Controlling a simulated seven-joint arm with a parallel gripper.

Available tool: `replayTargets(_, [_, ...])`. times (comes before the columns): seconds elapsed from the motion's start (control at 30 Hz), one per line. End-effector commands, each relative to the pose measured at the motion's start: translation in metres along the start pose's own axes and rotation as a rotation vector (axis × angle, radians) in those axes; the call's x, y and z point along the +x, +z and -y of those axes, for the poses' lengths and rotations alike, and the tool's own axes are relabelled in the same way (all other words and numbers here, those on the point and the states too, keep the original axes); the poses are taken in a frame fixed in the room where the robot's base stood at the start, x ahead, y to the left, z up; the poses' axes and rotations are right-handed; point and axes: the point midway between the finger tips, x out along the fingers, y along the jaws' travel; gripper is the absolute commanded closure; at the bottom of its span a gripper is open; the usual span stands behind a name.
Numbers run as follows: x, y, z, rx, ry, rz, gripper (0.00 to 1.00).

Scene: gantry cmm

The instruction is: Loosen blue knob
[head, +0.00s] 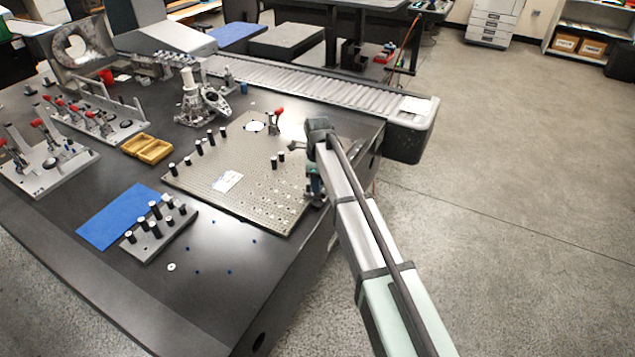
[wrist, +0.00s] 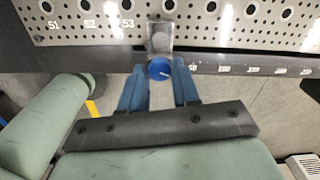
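In the wrist view, a round blue knob (wrist: 159,69) with a light line on its face sits at the end of a grey metal block at the edge of the perforated plate (wrist: 240,22). My gripper (wrist: 160,73) has one blue finger at each side of the knob. The fingertips are apart and about a knob's width separates them. I cannot tell whether they touch the knob or a thin gap remains. In the head view, my gripper (head: 315,185) is at the plate's right edge, and the knob is hidden behind my arm.
The plate (head: 225,165) lies on a dark table and carries several black posts and a red-handled clamp (head: 277,114). A blue mat (head: 116,217) and a small block of posts (head: 158,232) are to its left. A roller conveyor (head: 310,85) runs behind. Open floor (head: 500,190) lies to the right.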

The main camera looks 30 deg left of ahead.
Motion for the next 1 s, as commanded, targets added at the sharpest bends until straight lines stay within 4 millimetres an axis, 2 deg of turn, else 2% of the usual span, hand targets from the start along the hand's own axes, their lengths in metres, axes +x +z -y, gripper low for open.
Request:
replayTargets(0.03, [0.0,0.0,0.0,0.0,0.0,0.0,0.74])
replayTargets(0.3, [-0.0001,0.0,0.0,0.0,0.0,0.0,1.0])
replayTargets(0.63, [-0.0001,0.0,0.0001,-0.047,0.0,0.0,1.0])
replayTargets(1.0, [-0.0001,0.0,0.0002,-0.284,0.0,0.0,1.0])
